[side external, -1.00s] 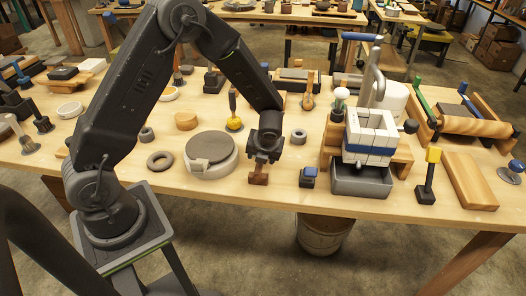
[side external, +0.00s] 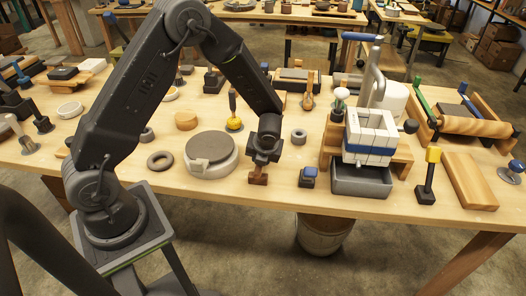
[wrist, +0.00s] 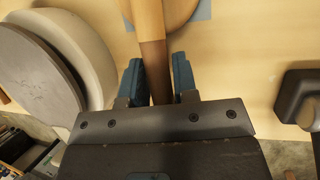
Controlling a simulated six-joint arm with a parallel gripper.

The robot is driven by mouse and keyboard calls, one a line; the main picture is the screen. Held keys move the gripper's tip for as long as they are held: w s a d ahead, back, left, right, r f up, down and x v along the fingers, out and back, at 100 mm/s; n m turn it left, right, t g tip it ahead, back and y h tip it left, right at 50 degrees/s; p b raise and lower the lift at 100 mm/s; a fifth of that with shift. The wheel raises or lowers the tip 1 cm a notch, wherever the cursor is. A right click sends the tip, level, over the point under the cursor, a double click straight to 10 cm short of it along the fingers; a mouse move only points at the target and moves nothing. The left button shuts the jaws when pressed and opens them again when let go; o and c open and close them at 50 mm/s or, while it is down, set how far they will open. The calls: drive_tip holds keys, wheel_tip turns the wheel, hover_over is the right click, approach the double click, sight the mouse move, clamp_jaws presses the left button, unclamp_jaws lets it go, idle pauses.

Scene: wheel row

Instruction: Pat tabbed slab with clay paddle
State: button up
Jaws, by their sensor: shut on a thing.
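The slab (side external: 210,146) is a flat dark grey disc on a white round base (side external: 212,170), left of my gripper. In the wrist view the slab (wrist: 35,75) lies at the left on its pale base. No tab can be made out on it. My gripper (side external: 258,172) is low over the table near its front edge, to the right of the base and apart from it. Its blue fingers (wrist: 155,82) are shut on a brown wooden handle, which I take as the clay paddle (wrist: 152,60). The handle turns paler towards the top of the wrist view. Its far end is unclear.
A blue-topped black block (side external: 308,177) stands right of my gripper, and a grey ring (side external: 298,137) lies behind it. Farther right is a white block stack (side external: 370,135) over a grey tray. Another ring (side external: 160,161) lies left.

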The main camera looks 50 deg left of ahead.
clamp_jaws()
drive_tip(key=shift+r, duration=0.1)
drive_tip(key=shift+r, duration=3.45)
drive_tip(key=s+d+r, duration=0.1)
drive_tip(key=s+r, duration=1.1)
drive_tip(key=s, duration=0.3)
drive_tip(key=shift+d, duration=0.35)
